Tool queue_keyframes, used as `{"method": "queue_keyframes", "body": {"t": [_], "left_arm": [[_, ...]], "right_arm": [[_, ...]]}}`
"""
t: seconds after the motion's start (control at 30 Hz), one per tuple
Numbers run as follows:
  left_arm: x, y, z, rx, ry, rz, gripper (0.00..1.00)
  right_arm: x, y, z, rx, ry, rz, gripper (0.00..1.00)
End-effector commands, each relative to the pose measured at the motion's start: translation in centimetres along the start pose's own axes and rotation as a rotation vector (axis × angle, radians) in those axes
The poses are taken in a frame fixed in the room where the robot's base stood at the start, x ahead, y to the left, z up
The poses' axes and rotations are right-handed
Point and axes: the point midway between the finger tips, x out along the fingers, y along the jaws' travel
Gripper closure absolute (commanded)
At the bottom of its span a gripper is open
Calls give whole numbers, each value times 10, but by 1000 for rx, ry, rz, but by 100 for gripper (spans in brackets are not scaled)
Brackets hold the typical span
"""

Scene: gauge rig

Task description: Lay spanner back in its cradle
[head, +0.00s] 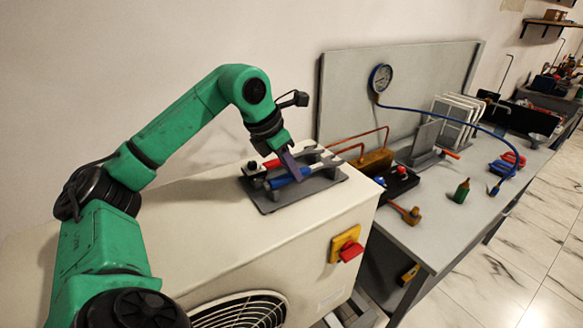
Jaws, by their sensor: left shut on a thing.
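A dark grey cradle (318,187) lies on top of the cream cabinet, in the middle of the head view. A blue-handled spanner (284,181) lies along its front side, its grey jaw end pointing right. A red-handled spanner (271,164) lies behind it, partly hidden by my gripper. My left gripper (291,172) reaches down from above, with a purple finger across the blue handle, and is shut on the blue-handled spanner. I cannot tell whether this spanner touches the cradle's supports or is slightly above them. My right gripper is not in view.
The cream cabinet (190,215) has a red knob (350,251) on its front. To its right, a grey bench (430,220) holds a brass block (374,160) with copper pipes, a gauge (381,77) with blue hose, a rack and a green bottle (461,191). The cabinet top left of the cradle is clear.

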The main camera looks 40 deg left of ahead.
Motion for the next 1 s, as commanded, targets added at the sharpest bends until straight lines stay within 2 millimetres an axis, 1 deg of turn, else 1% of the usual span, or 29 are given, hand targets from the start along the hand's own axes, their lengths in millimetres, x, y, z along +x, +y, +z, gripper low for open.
{"method": "queue_keyframes", "body": {"t": [0.33,0.6,0.63,0.67,0.7,0.73,1.0], "left_arm": [[7,0,-3,0,-1,0,100],[7,0,-3,0,-1,0,100],[7,0,-3,0,-1,0,72],[7,0,-3,0,-1,0,60],[7,0,-3,0,-1,0,45],[7,0,-3,0,-1,0,41],[7,0,-4,0,1,0,41]], "right_arm": [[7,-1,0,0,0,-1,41],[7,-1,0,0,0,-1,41],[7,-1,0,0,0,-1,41],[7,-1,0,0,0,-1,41],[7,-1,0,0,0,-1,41],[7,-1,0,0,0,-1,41],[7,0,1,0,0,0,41]]}}
